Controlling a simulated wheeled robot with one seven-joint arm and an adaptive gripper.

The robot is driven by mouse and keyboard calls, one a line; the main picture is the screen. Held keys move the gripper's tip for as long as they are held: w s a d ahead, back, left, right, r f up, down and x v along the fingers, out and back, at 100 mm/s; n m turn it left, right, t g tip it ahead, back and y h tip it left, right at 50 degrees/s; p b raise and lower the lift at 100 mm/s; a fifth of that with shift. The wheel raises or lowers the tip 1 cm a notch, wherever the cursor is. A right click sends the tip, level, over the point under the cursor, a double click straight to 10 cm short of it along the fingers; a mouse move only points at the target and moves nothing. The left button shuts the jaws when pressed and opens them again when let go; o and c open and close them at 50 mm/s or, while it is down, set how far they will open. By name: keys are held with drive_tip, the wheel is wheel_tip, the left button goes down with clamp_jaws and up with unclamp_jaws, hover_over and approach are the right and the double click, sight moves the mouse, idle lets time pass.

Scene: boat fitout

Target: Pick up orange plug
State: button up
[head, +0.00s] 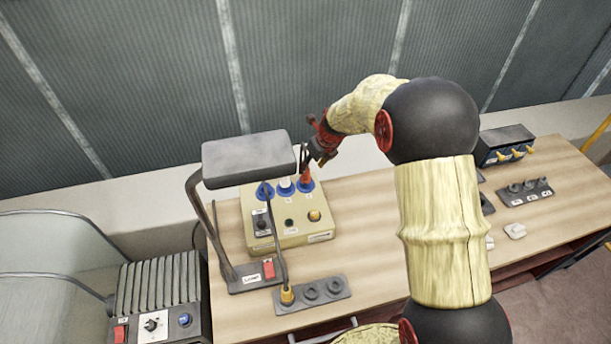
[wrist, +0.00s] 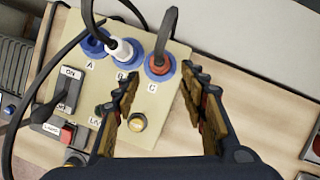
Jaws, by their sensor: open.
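The orange plug (head: 306,177) sits upright in the blue-ringed socket marked C, at the right end of a row on the beige panel box (head: 317,233). In the wrist view the orange plug (wrist: 158,62) has a dark cable rising from its top. My gripper (head: 313,152) is at the plug's upper side in the head view and partly overlaps its cable. In the wrist view my gripper (wrist: 160,75) is open, with one finger left and one right of the plug's line. I see no clear contact with it.
A white plug (wrist: 121,50) stands in socket B, close to the left finger. A desk lamp (head: 248,158) overhangs the panel's left side. A grey strip with a yellow plug (head: 287,296) lies in front. A dark box (head: 505,148) stands at the right.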

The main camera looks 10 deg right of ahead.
sight(306, 176)
drive_tip(key=x, duration=0.7)
drive_tip(key=shift+w+a+b, duration=0.15)
drive_tip(key=shift+w+b, duration=0.2)
drive_tip(key=shift+b, duration=0.05)
clamp_jaws()
idle(0.3)
